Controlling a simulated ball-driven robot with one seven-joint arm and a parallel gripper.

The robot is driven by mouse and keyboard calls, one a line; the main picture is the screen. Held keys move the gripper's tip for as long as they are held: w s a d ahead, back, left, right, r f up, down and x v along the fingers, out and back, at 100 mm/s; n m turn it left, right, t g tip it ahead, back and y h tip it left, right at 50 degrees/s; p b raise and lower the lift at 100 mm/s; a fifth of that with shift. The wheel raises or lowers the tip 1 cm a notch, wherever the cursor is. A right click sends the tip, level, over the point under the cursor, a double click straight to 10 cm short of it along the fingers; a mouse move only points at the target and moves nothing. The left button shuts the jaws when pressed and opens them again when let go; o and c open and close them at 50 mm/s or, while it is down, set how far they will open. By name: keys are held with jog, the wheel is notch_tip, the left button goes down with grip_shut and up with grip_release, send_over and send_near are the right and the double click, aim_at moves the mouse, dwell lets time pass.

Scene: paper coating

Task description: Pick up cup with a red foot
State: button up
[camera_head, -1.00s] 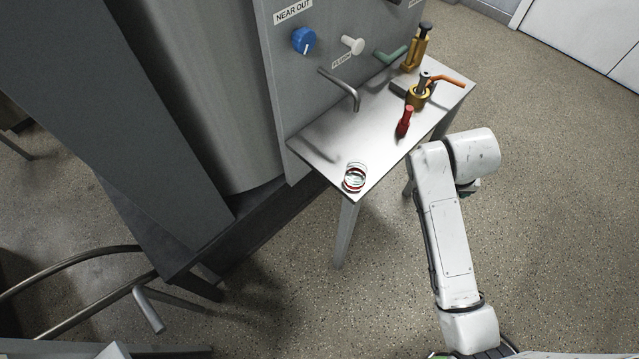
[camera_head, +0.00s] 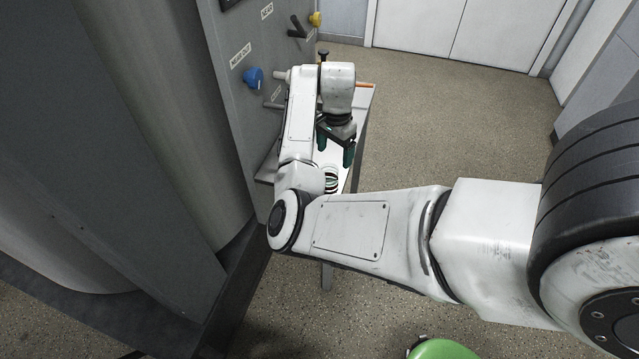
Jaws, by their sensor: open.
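The cup (camera_head: 331,181) is a small clear glass standing near the close end of the metal side table (camera_head: 363,112). My arm partly hides it, and its red foot cannot be made out now. My gripper (camera_head: 336,150) has dark fingers with green pads. It is open and empty, pointing down over the table, and shows just beyond the cup in the picture. Its exact height above the table cannot be told.
A grey panel with a blue knob (camera_head: 253,78) and a yellow knob (camera_head: 315,19) rises left of the table. An orange handle (camera_head: 366,86) shows at the table's far end. My arm hides most other table fittings. Floor right of the table is clear.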

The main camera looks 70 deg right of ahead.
send_over(331, 171)
jog(key=s+a, duration=0.1)
jog(key=f, duration=0.4)
jog(key=shift+a, duration=0.2)
jog(key=shift+w+a+f+p, duration=0.15)
jog(key=shift+f+p, duration=0.1)
jog(key=shift+f, duration=0.65)
jog(key=shift+w+a+f+p, duration=0.15)
jog(key=shift+f+p, duration=0.1)
jog(key=shift+f, duration=0.65)
jog(key=shift+w+a+f+p, duration=0.15)
jog(key=shift+f+p, duration=0.1)
jog(key=shift+f, duration=0.65)
jog(key=shift+s, duration=0.1)
jog(key=c, duration=1.1)
